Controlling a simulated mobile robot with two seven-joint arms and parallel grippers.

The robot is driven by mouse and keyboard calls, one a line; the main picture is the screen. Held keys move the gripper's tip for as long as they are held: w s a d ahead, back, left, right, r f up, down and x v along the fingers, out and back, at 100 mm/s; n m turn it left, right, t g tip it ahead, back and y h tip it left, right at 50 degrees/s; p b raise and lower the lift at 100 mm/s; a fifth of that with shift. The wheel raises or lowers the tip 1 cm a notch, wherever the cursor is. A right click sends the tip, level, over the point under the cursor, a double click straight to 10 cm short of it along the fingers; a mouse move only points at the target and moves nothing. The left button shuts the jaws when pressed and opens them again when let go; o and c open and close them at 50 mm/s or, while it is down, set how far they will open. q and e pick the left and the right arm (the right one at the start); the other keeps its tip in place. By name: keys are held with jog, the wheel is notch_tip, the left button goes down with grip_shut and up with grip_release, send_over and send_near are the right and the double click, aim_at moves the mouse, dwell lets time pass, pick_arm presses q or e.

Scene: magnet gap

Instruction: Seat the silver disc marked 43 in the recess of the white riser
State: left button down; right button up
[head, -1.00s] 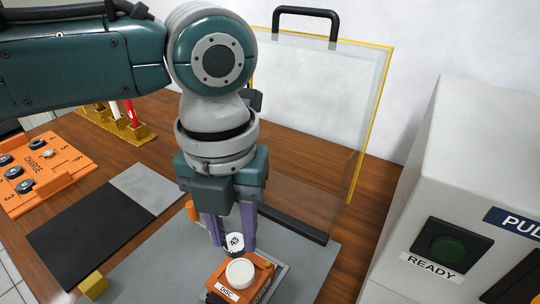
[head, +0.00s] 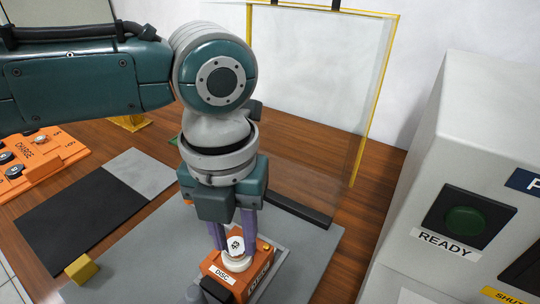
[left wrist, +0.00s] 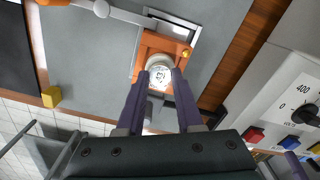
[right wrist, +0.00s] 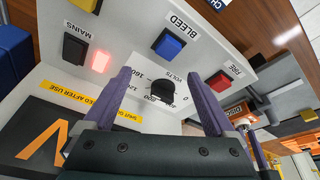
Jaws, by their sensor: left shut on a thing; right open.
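The silver disc marked 43 (head: 236,244) is between the fingertips of my left gripper (head: 235,241). It is directly over the white riser (head: 236,264), covering most of its top in the head view. The disc also shows face-on in the left wrist view (left wrist: 160,74), with the riser rim (left wrist: 158,60) around its far side. I cannot tell whether the disc touches the recess, which is hidden. The riser stands on an orange block labelled DISC (head: 213,268). My right gripper (right wrist: 166,90) is open and empty in front of the control panel.
The grey cabinet (head: 425,190) with the READY button stands at the right. A clear yellow-edged screen (head: 310,110) stands behind the orange block. An orange CHARGE rack (head: 35,160) is at far left, a yellow cube (head: 80,268) at front left. The panel has a black knob (right wrist: 163,90).

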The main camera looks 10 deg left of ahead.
pick_arm(q)
jog(key=shift+f, duration=0.1)
dwell(0.7)
jog(key=shift+c, duration=2.4)
grip_release()
pick_arm(e)
jog(key=shift+a, duration=0.1)
pick_arm(q)
jog(key=shift+c, duration=0.2)
jog(key=c, duration=0.5)
notch_tip(320, 180, up, 5)
jog(key=p, duration=0.4)
jog(key=shift+f+p, duration=0.2)
jog(key=shift+p, duration=0.15)
pick_arm(e)
notch_tip(320, 180, up, 4)
jog(key=shift+r, duration=0.25)
pick_arm(q)
jog(key=shift+o, duration=0.5)
jog(key=shift+f, duration=0.1)
